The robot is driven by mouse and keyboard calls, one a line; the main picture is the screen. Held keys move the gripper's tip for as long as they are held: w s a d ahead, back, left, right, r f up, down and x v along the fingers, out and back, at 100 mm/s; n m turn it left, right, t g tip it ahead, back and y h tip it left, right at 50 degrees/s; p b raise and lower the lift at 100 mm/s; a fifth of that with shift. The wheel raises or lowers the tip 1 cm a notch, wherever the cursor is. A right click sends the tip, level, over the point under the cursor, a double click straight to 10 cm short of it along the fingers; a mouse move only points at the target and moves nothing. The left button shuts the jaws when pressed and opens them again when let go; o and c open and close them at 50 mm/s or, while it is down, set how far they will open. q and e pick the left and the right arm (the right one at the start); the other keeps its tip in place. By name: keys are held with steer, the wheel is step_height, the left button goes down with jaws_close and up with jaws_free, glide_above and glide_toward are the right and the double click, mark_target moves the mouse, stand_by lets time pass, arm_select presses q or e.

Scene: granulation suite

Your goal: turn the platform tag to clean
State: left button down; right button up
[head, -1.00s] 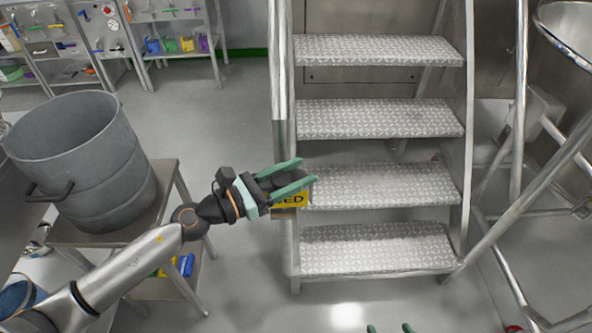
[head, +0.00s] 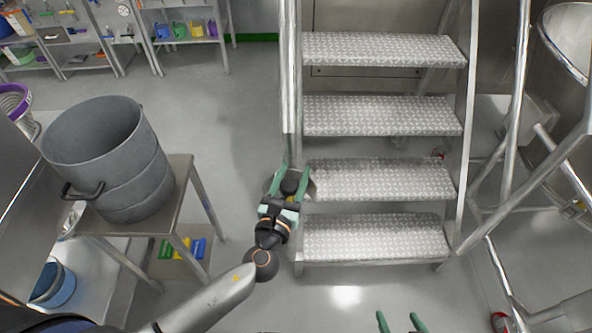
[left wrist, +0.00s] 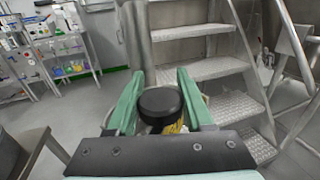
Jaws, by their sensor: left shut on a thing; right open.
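The platform tag is mounted low on the left rail of the steel steps and is mostly hidden by my left gripper (head: 295,172). In the left wrist view a round black knob (left wrist: 160,102) sits between the green fingers, with a sliver of the yellow tag (left wrist: 175,128) below it. The knob also shows in the head view (head: 290,186). My left gripper is shut on this knob. The tag's lettering cannot be read now. My right gripper (head: 400,322) is at the bottom edge of the head view, open and empty.
The platform steps (head: 378,178) rise just right of the left gripper. A grey drum (head: 110,160) stands on a steel table (head: 180,178) at left. Shelves with coloured scoops (head: 185,30) are at the back left. The floor between table and steps is clear.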

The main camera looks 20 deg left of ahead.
arm_select(q)
steer(key=shift+a+n+y, duration=0.2)
steer(key=shift+n+y, duration=0.5)
steer(key=shift+y, duration=0.4)
steer(key=shift+c, duration=1.4)
jaws_free()
